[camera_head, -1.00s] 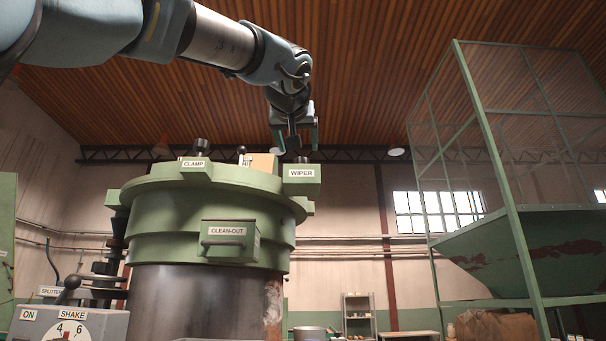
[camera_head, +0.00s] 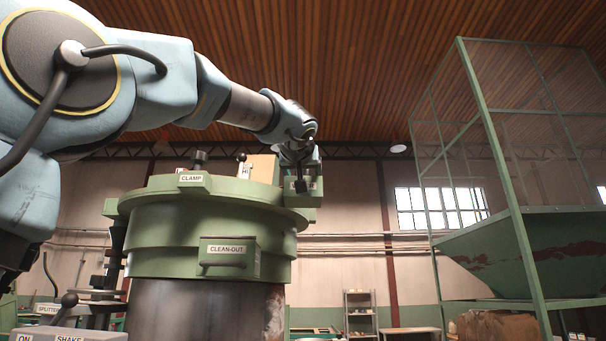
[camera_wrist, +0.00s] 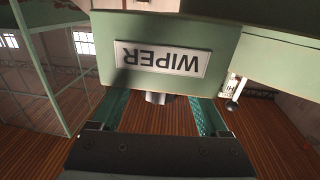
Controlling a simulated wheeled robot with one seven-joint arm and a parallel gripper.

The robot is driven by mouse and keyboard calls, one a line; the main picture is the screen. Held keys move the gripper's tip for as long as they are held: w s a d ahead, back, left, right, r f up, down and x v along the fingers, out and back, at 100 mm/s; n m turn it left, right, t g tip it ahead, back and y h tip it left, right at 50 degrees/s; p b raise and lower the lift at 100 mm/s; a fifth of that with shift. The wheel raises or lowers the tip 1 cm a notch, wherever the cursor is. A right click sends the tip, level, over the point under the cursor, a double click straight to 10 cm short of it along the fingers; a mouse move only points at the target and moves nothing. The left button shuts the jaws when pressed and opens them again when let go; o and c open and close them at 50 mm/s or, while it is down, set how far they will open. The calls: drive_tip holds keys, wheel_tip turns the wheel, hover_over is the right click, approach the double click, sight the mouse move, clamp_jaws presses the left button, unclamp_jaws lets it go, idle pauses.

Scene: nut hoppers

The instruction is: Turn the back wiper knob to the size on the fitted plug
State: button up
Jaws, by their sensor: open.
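The green wiper box (camera_head: 312,197) sits on the right rim of the green drum, partly covered by my gripper (camera_head: 302,184). In the wrist view the box (camera_wrist: 222,62) appears upside down with its WIPER label (camera_wrist: 162,59). A short grey knob (camera_wrist: 158,98) shows at the box's edge, between my two green fingers. My gripper (camera_wrist: 158,115) is open, one finger on each side of the knob; I cannot tell whether either touches it. The knob's markings are hidden. I cannot make out a fitted plug or a size on it.
The CLAMP box (camera_head: 193,182) with a black knob stands left on the drum (camera_head: 200,232). A small lever with a HI tag (camera_head: 243,168) and a tan box (camera_head: 262,168) are near the wiper box. A CLEAN-OUT drawer (camera_head: 228,258) is below. A green hopper frame (camera_head: 500,160) stands right.

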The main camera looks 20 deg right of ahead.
clamp_jaws()
idle(0.6)
idle(0.8)
